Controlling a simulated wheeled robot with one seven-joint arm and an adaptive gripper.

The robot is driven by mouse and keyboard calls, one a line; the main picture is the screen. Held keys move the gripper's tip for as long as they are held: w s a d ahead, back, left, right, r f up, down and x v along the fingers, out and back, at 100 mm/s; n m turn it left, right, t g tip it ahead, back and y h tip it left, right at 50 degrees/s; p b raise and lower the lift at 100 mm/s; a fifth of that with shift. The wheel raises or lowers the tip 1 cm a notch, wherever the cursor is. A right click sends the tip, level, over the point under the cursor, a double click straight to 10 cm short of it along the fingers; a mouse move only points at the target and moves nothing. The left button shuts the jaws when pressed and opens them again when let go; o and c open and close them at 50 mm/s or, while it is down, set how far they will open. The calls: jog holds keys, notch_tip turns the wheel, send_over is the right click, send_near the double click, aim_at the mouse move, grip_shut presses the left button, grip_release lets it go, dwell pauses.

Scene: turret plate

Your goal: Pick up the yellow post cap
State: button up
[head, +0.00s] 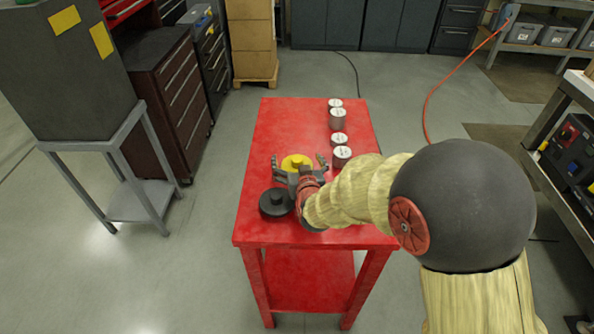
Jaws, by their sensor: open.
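The yellow post cap (297,161) is a flat round disc with a small knob on top, at the middle of the red table (270,130) in the head view. My gripper (300,165) is open, with one finger to the left of the cap and one to the right. My arm comes in from the right and front, and the gripper's palm hides the near edge of the cap. I cannot tell whether the fingers touch it. A black round cap (276,203) with a similar knob lies on the table just left of my wrist.
Several grey cylinders with white tops, such as the nearest one (342,155), stand in a row along the table's right side. The table's far left part is clear. A dark cabinet on a grey stand (142,145) is at the left.

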jog(key=shift+w, duration=0.25)
jog(key=shift+c, duration=1.2)
jog(key=c, duration=1.7)
jog(key=shift+r, duration=0.1)
